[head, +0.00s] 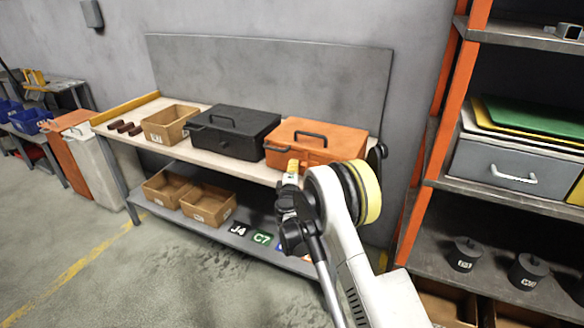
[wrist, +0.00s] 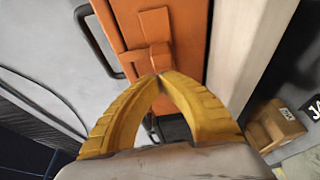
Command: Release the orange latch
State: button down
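The orange case (head: 305,145) stands on the right part of the workbench, with a dark handle on its lid. In the wrist view its orange latch (wrist: 154,38) shows as a plate with a narrower block below it, on the orange face of the case. My gripper (head: 292,164) is in front of the case. In the wrist view the two yellow fingers of my gripper (wrist: 160,77) come together at the tips, right at the lower end of the latch. I cannot tell whether they touch it. The latch cannot be made out in the head view.
A black case (head: 232,130) stands left of the orange one, then a cardboard bin (head: 170,124). More bins (head: 208,204) sit on the lower shelf. An orange-framed rack (head: 440,110) with a grey drawer box (head: 505,168) stands at the right.

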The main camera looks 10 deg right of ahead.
aim_at(304, 167)
jog(key=s+d, duration=0.2)
jog(key=d, duration=0.1)
jog(key=shift+s+d, duration=0.15)
jog(key=shift+s, duration=0.05)
dwell(0.3)
jog(key=a, duration=0.1)
jog(key=w+a, duration=0.1)
jog(key=a, duration=0.2)
jog(key=shift+w+p, duration=0.25)
jog(key=shift+p, duration=0.1)
jog(key=p+v, duration=0.2)
jog(key=v, duration=0.7)
jog(key=shift+d+p, duration=0.2)
jog(key=shift+p, duration=0.1)
